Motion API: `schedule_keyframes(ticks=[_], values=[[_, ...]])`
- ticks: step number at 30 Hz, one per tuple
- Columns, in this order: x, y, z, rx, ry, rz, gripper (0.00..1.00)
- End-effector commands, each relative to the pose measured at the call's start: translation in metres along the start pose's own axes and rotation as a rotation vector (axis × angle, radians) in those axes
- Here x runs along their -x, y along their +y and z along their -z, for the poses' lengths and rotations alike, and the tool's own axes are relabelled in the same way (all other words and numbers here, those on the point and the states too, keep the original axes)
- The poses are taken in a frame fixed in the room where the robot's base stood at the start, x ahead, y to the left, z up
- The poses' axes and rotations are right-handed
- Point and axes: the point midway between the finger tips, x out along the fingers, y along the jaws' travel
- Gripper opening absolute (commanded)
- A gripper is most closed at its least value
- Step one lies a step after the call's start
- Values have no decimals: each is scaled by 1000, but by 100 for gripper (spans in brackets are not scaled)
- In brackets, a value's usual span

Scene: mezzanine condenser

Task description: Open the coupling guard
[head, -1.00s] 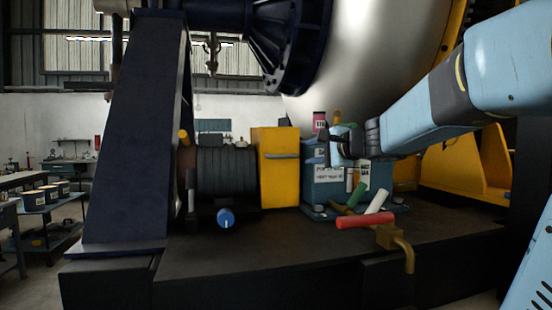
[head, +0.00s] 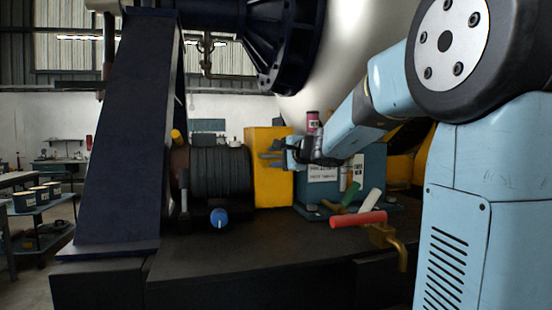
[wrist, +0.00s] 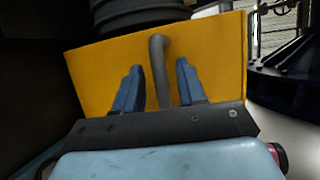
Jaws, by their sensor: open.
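The coupling guard (head: 267,183) is a yellow box-like cover on the dark skid, between the ribbed dark motor and the blue-grey box. It stands upright. In the wrist view the guard's yellow face (wrist: 215,62) fills the middle, with a grey bar handle (wrist: 158,62) standing out from it. My gripper (head: 270,155) is at the guard's upper right side, its fingers pointing left across the face. In the wrist view my gripper (wrist: 160,82) is open, one finger on each side of the handle. Whether the fingers touch the handle I cannot tell. The handle is hidden by my gripper in the head view.
The ribbed motor (head: 222,172) with a blue knob (head: 218,218) is left of the guard. A blue-grey box (head: 373,165) with labels stands right, partly behind my arm. A pink-labelled can (head: 313,122) stands on the box.

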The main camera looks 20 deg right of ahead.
Motion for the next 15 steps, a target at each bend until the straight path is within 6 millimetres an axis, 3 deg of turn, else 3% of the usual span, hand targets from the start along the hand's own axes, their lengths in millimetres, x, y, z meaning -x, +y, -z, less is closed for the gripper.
schedule_keyframes(ticks=[7,15], values=[[0,0,0,0,0,0,40],[0,0,0,0,0,0,14]])
